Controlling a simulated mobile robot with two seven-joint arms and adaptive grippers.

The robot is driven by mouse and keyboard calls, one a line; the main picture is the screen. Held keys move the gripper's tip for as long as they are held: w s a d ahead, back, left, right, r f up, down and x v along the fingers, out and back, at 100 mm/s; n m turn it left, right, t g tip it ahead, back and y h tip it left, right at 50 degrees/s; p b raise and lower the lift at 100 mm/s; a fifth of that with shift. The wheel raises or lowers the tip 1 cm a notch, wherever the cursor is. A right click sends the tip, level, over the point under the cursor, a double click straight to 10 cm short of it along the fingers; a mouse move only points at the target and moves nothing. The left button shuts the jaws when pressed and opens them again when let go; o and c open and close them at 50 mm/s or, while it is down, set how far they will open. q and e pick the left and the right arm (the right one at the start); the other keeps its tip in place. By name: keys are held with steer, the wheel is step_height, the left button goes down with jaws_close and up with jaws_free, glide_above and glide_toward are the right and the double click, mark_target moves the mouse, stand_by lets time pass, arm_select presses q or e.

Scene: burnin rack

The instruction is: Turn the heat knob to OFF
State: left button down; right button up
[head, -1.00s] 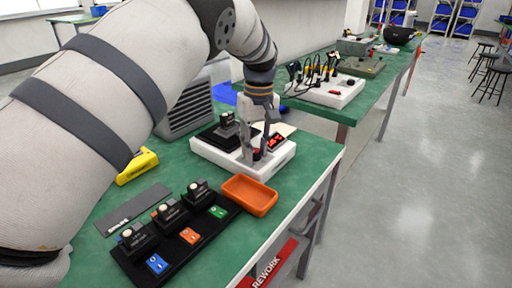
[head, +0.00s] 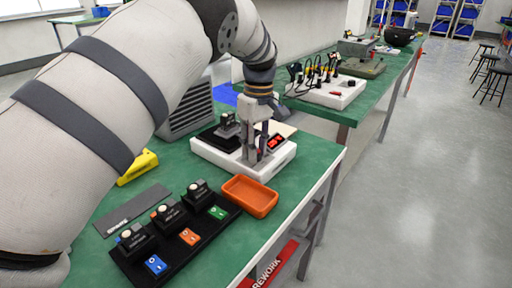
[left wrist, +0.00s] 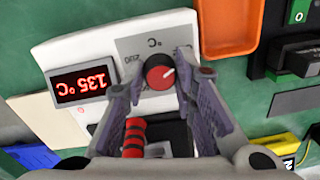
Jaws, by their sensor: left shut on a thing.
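The heat knob (left wrist: 158,78) is a red cap on a dark base with a white pointer mark, set on a grey label panel of the white heater unit (head: 215,157). In the left wrist view the pointer aims to the upper right. A red display (left wrist: 82,84) reads 135 °C, upside down in that view. My left gripper (head: 256,155) reaches down over the unit. In the left wrist view its fingers (left wrist: 161,78) stand on either side of the knob, shut on it. In the head view the fingers hide the knob. My right gripper is not in view.
An orange tray (head: 250,196) sits right in front of the unit. A black rack (head: 190,248) with modules and coloured switches lies nearer. A yellow tool (head: 138,167) is at left. A red-and-black striped handle (left wrist: 135,137) stands near the knob. Another white unit (head: 335,95) is farther back.

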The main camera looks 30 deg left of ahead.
arm_select(q)
steer(key=shift+f, duration=0.1)
steer(key=c, duration=1.3)
jaws_free()
step_height(320, 180, up, 12)
steer(key=shift+w, duration=0.25)
steer(key=shift+d, duration=0.1)
